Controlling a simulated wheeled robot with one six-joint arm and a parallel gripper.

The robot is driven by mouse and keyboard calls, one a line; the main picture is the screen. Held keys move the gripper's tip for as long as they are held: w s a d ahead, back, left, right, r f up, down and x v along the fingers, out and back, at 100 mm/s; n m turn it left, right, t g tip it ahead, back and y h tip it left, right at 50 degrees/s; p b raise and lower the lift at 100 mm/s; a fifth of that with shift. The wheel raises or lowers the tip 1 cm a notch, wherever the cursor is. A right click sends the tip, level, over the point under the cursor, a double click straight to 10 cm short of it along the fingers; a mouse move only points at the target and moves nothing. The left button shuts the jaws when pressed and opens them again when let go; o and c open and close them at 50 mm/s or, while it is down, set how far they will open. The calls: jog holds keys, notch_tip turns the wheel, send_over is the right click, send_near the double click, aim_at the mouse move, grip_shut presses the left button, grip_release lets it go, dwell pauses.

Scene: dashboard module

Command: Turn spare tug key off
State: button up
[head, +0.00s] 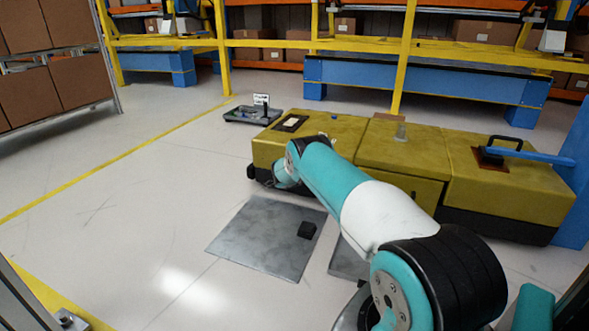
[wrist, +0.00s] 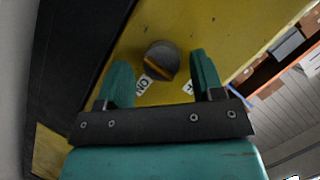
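A round dark grey key knob (wrist: 161,52) with an orange bar across it sits on the yellow side of the tug (wrist: 178,22) in the wrist view. The bar lies diagonally across the knob. A white label reading "ON" (wrist: 142,84) is below left of the knob. A second white label (wrist: 188,88) at lower right is partly hidden by a finger. My gripper (wrist: 160,62) is open, its teal fingers on either side of the knob, with gaps visible. In the head view the yellow tug (head: 400,150) stands beyond my arm, which hides its near end; the knob is not visible there.
Grey metal plates lie on the floor before the tug, one (head: 255,238) with a small black block (head: 307,230) on it. A low dark cart (head: 252,114) stands behind the tug. Yellow and blue racks line the back. The floor at left is clear.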

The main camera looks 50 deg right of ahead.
jog(key=shift+w+a, duration=0.1)
jog(key=shift+a, duration=0.1)
jog(key=p+v, duration=1.1)
jog(key=v, duration=0.6)
jog(key=shift+p, duration=0.4)
jog(key=shift+a, duration=0.1)
